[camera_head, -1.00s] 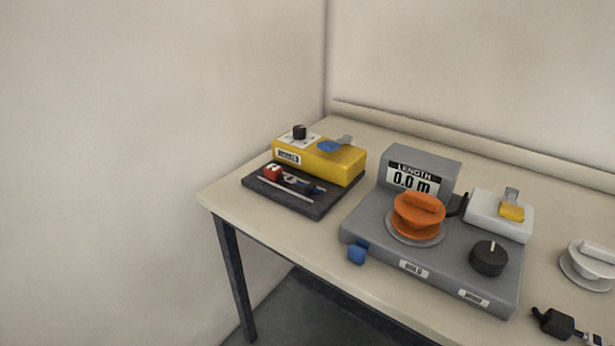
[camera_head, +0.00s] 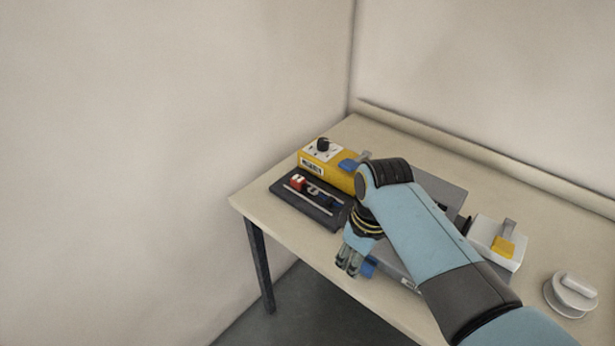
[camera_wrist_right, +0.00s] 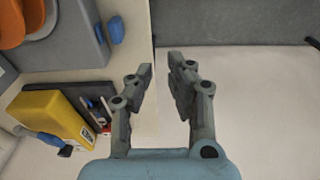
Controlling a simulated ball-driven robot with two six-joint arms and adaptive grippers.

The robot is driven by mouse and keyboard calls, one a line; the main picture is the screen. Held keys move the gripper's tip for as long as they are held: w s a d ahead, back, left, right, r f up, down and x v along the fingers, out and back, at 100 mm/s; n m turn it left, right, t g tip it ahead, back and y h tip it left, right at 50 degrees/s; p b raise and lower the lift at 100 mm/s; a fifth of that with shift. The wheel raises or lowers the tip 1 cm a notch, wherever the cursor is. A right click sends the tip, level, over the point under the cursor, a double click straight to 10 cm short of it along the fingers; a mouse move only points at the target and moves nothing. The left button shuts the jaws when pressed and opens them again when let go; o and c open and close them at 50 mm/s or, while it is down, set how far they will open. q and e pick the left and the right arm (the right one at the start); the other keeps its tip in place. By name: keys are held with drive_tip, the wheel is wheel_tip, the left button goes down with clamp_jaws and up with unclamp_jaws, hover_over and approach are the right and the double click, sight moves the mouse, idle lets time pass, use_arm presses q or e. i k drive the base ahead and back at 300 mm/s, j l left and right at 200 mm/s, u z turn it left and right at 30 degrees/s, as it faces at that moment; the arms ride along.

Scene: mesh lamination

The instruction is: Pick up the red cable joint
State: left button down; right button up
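The red cable joint (camera_head: 298,182) is a small red block with a pale top, lying on the dark tray (camera_head: 325,215) at the table's left end. Other small parts and a pale rod lie beside it. My right gripper (camera_head: 347,268) is above the table's front edge, to the right of and nearer than the tray, apart from the joint. In the right wrist view, my right gripper (camera_wrist_right: 161,65) has its fingers apart with nothing between them. The tray (camera_wrist_right: 75,91) is there at left, partly hidden by the yellow box. My left gripper is not in view.
The yellow box (camera_head: 325,169) with a black knob stands right behind the tray. My right arm covers much of the grey device (camera_head: 440,188); its orange spool (camera_wrist_right: 38,15) shows in the wrist view. A white box (camera_head: 490,240) and white spool (camera_head: 572,293) stand farther right.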

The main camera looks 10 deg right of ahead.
sight(298, 182)
drive_tip(key=i, duration=0.9)
